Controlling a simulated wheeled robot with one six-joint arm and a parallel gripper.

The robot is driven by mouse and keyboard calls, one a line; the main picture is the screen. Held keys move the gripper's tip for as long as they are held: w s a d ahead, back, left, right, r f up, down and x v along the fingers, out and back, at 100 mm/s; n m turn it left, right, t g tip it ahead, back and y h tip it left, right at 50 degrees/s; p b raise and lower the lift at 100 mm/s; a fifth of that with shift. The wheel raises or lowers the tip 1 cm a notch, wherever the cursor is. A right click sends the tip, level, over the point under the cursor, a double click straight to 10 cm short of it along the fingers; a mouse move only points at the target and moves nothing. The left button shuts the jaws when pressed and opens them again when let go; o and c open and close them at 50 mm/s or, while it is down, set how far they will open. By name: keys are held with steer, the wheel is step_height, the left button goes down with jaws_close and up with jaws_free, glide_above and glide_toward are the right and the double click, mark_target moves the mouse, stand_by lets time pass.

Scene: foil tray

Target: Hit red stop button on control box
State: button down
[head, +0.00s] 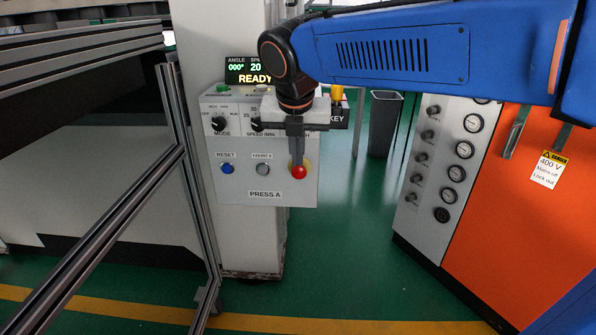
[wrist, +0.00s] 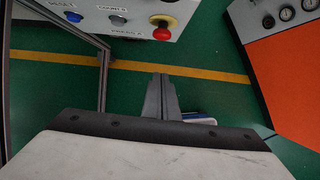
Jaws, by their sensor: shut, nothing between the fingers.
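The grey control box (head: 235,185) is mounted on a white column, with a label reading PRESS A. Its red stop button (head: 298,172) sits at the lower right on a yellow base. In the wrist view the red button (wrist: 161,32) is near the top, beyond the fingertips. My gripper (head: 295,158) is shut and empty. In the head view its fingers overlap the box front just above the red button; I cannot tell whether they touch it. In the wrist view the gripper fingertips (wrist: 162,78) appear below the button in the picture, with floor visible between.
The box also has a blue reset button (head: 228,169), a grey counter button (head: 263,169) and dials. A display (head: 249,71) above reads READY. A metal frame (head: 182,165) stands left. An orange cabinet (head: 505,220) with a gauge panel stands right. A dark bin (head: 384,122) is behind.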

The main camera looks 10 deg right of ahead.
mark_target(298, 170)
steer(key=shift+w+a, duration=0.1)
steer(key=shift+a, duration=0.1)
steer(key=x, duration=0.3)
steer(key=w+x, duration=0.1)
steer(key=x, duration=0.3)
steer(key=w+r+x, duration=0.1)
steer(key=x, duration=0.3)
steer(key=shift+w+d, duration=0.15)
steer(key=shift+d, duration=0.1)
steer(key=shift+w+d, duration=0.1)
steer(key=shift+w, duration=0.5)
